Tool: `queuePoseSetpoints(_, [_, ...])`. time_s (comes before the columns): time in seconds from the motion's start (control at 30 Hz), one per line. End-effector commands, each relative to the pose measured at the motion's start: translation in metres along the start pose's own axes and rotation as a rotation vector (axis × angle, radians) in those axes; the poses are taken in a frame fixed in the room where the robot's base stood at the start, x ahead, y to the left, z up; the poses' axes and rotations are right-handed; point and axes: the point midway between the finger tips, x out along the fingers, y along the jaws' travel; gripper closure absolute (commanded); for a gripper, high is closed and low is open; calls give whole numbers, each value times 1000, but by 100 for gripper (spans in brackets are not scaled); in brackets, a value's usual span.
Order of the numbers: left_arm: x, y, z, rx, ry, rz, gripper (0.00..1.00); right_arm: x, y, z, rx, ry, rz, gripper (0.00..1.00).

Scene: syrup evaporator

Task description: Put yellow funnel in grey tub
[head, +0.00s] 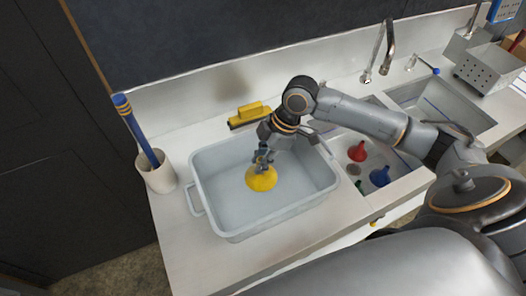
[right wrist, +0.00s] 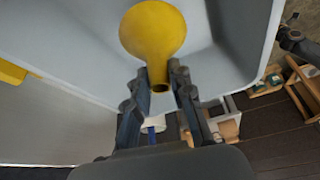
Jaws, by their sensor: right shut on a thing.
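The yellow funnel (head: 261,180) is in my right gripper (head: 263,158), low inside the grey tub (head: 238,237). My right gripper points down and is shut on the funnel's narrow spout, with the wide mouth facing down. In the right wrist view the funnel (right wrist: 153,32) shows beyond the fingertips, its spout between them. I cannot tell whether the funnel touches the tub floor. The tub stands on the counter and nothing else shows inside it. My left gripper does not show in the head view.
A yellow squeegee-like tool (head: 248,114) lies behind the tub. A white cup (head: 158,178) with a blue stick stands left of it. A sink to the right holds a red funnel (head: 357,151) and a blue funnel (head: 380,176). A faucet (head: 386,49) rises behind. The front-left counter is clear.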

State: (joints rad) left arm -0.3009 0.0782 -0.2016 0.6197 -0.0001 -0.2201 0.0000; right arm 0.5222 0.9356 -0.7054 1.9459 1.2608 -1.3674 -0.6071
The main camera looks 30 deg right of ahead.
Motion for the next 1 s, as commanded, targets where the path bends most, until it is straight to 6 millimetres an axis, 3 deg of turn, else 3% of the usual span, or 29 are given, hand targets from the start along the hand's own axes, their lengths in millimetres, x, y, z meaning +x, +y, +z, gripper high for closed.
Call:
queuePoseSetpoints(0.13, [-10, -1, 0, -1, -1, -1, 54, -3, 1, 3, -90, 0, -37, 100])
queuePoseSetpoints(0.33, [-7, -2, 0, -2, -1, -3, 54, 2, 1, 7, -123, 0, -50, 100])
queuePoseSetpoints(0.87, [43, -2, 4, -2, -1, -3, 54, 42, 1, 24, -123, -2, -48, 100])
queuePoseSetpoints(1.0, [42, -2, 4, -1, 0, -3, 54, 52, 0, 28, -120, -1, -50, 100])
